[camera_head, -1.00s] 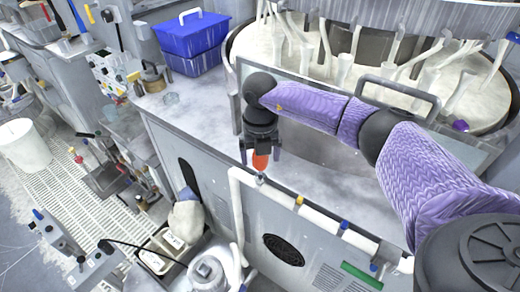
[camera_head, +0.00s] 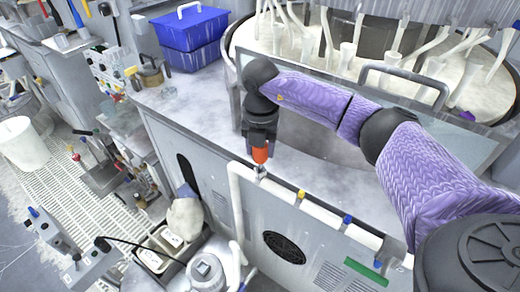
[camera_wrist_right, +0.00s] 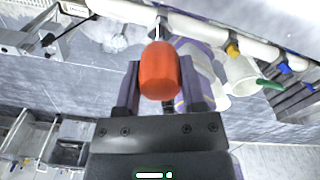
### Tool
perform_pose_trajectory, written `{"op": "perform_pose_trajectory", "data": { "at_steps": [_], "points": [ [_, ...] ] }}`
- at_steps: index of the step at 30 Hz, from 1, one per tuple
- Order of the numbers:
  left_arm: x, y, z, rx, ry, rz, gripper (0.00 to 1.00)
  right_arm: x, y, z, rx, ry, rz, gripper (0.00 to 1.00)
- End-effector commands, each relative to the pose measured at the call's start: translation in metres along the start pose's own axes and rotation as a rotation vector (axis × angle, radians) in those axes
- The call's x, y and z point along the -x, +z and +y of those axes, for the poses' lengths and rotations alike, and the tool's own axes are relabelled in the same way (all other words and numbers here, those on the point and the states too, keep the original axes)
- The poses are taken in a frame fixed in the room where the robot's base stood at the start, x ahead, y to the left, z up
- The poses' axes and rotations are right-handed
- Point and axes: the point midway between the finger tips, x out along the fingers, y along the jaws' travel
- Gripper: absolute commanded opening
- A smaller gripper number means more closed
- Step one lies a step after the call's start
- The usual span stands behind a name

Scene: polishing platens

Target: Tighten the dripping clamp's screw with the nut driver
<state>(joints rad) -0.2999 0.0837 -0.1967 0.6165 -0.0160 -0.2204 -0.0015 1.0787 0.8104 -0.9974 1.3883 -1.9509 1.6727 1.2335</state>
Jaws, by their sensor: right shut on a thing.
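My right gripper (camera_head: 260,148) is shut on the orange-red handle of the nut driver (camera_head: 260,156), with its fingers on either side of it. The driver stands roughly upright, shaft down, over the white pipe near its left corner. In the right wrist view the handle (camera_wrist_right: 159,70) sits between the fingers and the thin metal shaft (camera_wrist_right: 158,30) reaches toward the pipe (camera_wrist_right: 198,36). The shaft's end is at or very near the pipe; I cannot tell whether it is seated on a screw. The clamp's screw and any drip are too small to make out. My left gripper is out of view.
The white pipe (camera_head: 320,214) runs along the cabinet front, with yellow (camera_head: 301,194) and blue (camera_head: 347,219) fittings. A blue bin (camera_head: 193,40) stands on the counter at the back. A metal frame handle (camera_head: 405,85) stands behind my right arm. The counter left of the gripper is largely clear.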

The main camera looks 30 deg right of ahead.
Motion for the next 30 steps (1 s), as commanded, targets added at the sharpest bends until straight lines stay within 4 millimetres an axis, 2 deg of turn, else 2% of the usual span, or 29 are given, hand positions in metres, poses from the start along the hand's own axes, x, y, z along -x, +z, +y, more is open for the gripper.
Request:
{"op": "perform_pose_trajectory", "data": {
  "at_steps": [5,6,21,30],
  "points": [
    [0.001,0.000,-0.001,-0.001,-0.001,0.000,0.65,0.000,-0.001,0.000,-0.451,-0.001,0.003,0.00],
    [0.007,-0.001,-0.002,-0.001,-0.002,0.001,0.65,0.003,-0.001,0.000,-0.494,-0.002,0.003,0.00],
    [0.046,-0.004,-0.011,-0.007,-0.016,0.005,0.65,0.004,-0.001,0.000,-0.961,-0.002,0.002,0.00],
    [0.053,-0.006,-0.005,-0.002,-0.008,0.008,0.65,0.001,-0.001,0.000,-1.083,-0.001,0.001,0.00]
  ]
}}
